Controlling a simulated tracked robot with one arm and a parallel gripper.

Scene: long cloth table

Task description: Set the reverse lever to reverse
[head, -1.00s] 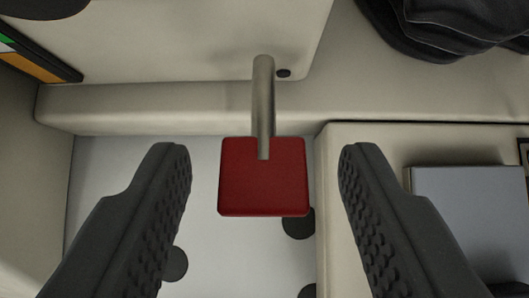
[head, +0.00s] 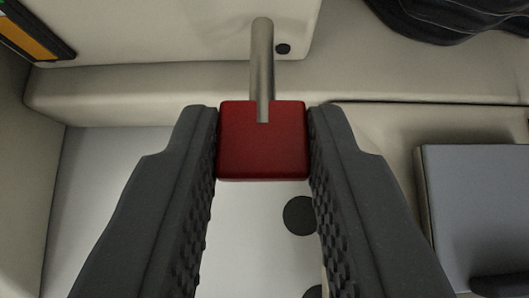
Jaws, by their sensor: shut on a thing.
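The reverse lever is a grey metal rod (head: 261,62) with a flat red square handle (head: 263,145) at its near end. The rod comes out of a cream panel (head: 170,35) at the top of the view. My gripper (head: 263,135) has one dark, studded finger on each side of the red handle. Both fingertips touch its side edges, so the gripper is shut on the handle. The rod stays clear of the fingers.
A small dark round spot (head: 283,49) sits beside the rod on the panel. A grey box-like block (head: 475,200) is at the right. Dark folded material (head: 440,18) lies at the top right. A white surface with dark round spots (head: 299,215) is below the handle.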

